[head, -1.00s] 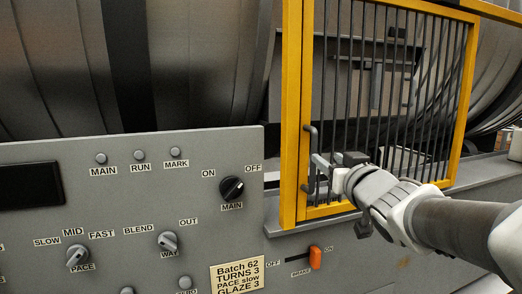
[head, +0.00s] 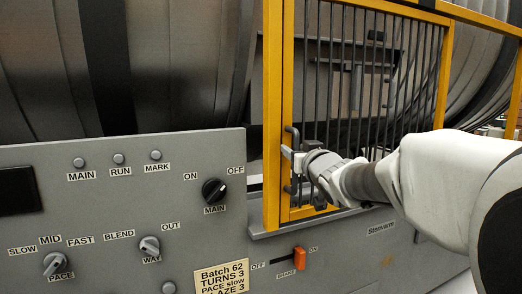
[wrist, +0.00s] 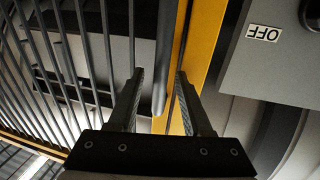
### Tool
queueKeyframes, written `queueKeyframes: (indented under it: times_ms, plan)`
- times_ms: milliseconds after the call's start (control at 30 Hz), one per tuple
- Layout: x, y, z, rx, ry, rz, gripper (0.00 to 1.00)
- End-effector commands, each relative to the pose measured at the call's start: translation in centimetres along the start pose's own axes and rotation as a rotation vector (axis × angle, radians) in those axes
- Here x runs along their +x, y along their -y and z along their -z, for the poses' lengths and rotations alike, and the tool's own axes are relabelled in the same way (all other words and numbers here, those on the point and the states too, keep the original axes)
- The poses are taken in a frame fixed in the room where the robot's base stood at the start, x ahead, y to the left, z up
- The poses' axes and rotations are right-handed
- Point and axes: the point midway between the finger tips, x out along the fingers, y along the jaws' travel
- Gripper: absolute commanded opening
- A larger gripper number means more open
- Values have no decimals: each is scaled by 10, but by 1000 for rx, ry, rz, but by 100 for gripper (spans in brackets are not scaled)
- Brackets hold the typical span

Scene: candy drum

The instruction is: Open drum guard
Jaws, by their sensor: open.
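The drum guard (head: 445,75) is a yellow frame with dark upright bars in front of the drum. It looks shut against the yellow post (head: 272,110) at its left. Its grey upright handle (head: 291,133) is on its left edge. My gripper (head: 291,157) is at the handle, with the wrist reaching in from the right. In the wrist view my open gripper (wrist: 160,88) has one finger on each side of the grey handle bar (wrist: 162,75). The yellow frame (wrist: 200,45) is beside and behind the right finger. I cannot tell whether either finger touches the handle.
A grey control panel (head: 110,215) with knobs and labels stands at the left. An orange brake lever (head: 299,258) is below the guard. The large metal drum (head: 180,60) is behind. A yellow rail (head: 480,20) runs at the upper right.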

Motion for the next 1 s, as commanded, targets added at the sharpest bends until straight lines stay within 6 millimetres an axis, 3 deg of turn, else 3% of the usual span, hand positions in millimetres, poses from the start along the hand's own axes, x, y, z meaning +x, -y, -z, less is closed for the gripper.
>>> queueKeyframes:
  times_ms: [67, 333, 1000]
  plan:
    - [0, 0, 0, 0, 0, 0, 46]
    - [0, 0, 0, 0, 0, 0, 0]
    - [0, 0, 0, -1, 0, 0, 0]
